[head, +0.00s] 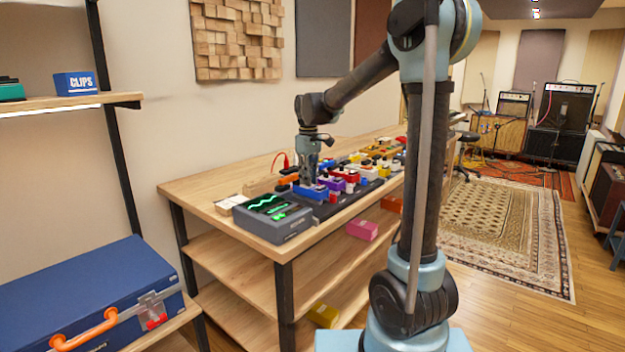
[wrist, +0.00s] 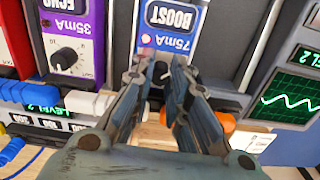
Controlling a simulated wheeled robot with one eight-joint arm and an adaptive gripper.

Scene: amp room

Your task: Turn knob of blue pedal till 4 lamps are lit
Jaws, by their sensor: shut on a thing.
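The blue pedal, marked BOOST and 75mA, shows in the wrist view (wrist: 176,18) and on the bench in the head view (head: 311,192). Its dark knob (wrist: 162,73) with a white pointer is between my fingertips. My gripper (wrist: 160,72) is shut on this knob from above; it also shows in the head view (head: 307,180), pointing down. One small pinkish lamp (wrist: 146,40) shows on the pedal near the left finger. The fingers hide part of the pedal, and I cannot tell how many lamps are lit.
A purple ECHO pedal (wrist: 72,40) stands left of the blue one in the wrist view. A grey box with green wave screens (head: 272,218) stands near the bench's front corner. More coloured pedals line the wooden bench (head: 190,187). An orange-handled blue case (head: 85,290) is at left.

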